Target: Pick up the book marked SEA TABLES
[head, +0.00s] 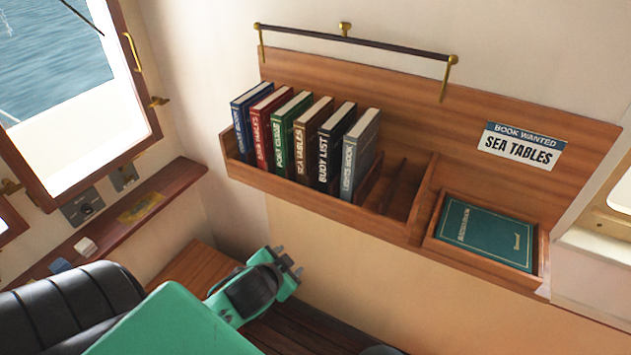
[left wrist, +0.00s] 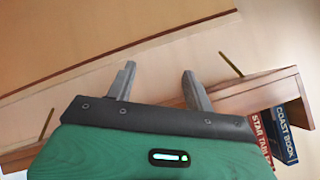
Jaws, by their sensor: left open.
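The book marked SEA TABLES (head: 312,143) is brown and stands upright in the wooden wall shelf. It is between a green PORT GUIDE (head: 289,132) and a black BUOY LIST (head: 336,150). My left gripper (head: 290,262) is below and in front of the shelf, apart from the books. In the left wrist view the left gripper's (left wrist: 160,84) two fingers are spread, with nothing between them. That view shows the red STAR TABLES (left wrist: 262,135) and blue COAST BOOK (left wrist: 286,133), but I cannot see the SEA TABLES book there. My right gripper is not in view.
A grey LIGHTS BOOK (head: 360,158) ends the row, with empty slots (head: 405,188) to its right. A green book (head: 484,234) lies flat in a side tray (head: 432,245). A sign (head: 521,145) reads BOOK WANTED SEA TABLES. A rail (head: 355,41) runs above the books.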

